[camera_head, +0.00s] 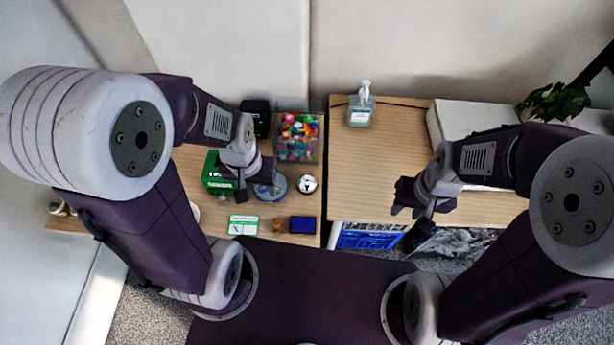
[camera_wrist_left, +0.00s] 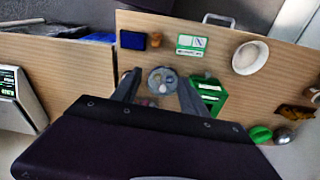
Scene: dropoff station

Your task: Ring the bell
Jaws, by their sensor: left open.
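A small silver bell (camera_head: 307,184) sits on the left wooden table, right of a round grey-blue dish (camera_head: 270,192). My left gripper (camera_head: 252,188) is open above the dish, to the left of the bell and apart from it. In the left wrist view the dish (camera_wrist_left: 162,80) shows between the two fingers; the bell is not clearly visible there. My right gripper (camera_head: 409,211) is over the right table's front edge, with its fingertips apart and nothing visible between them.
A clear bin of colourful items (camera_head: 298,137) stands behind the bell. A green box (camera_head: 214,178), green-white card (camera_head: 243,225) and blue box (camera_head: 303,225) are nearby. A sanitizer bottle (camera_head: 361,106) stands on the right table (camera_head: 378,165), whose middle is clear.

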